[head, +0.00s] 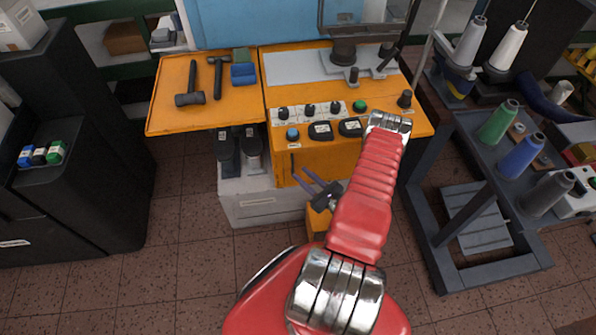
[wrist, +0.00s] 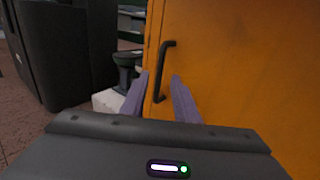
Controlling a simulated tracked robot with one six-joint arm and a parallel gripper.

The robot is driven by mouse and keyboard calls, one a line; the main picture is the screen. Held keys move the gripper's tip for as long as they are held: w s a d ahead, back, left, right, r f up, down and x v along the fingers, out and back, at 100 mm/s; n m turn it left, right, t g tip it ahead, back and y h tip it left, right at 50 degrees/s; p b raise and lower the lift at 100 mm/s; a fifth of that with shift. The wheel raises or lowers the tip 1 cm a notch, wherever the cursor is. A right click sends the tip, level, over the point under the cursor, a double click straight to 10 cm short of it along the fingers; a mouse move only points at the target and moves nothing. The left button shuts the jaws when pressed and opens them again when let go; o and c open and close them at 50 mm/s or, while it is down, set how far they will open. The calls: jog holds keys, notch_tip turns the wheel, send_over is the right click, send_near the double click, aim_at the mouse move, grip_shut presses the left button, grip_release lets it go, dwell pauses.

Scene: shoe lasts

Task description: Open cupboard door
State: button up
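The orange cupboard door (wrist: 235,75) fills the right of the wrist view and looks shut. Its black bar handle (wrist: 164,72) stands upright near the door's left edge. In the head view the handle (head: 292,162) is a thin dark bar on the front of the orange bench. My gripper (wrist: 160,75) is open, with a purple finger on either side of the handle's lower part as the wrist camera sees it. I cannot tell whether the handle is between the fingers in depth. In the head view my gripper (head: 302,174) is just beside the handle's lower end.
A grey box (head: 262,208) with dark shoe lasts (head: 240,150) stands left of the door. The orange bench top (head: 160,110) holds hammers. A dark cabinet (head: 75,170) stands at left, a thread rack (head: 500,190) at right. Tiled floor between is clear.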

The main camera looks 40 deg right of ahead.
jog(key=shift+w, duration=1.75)
grip_shut()
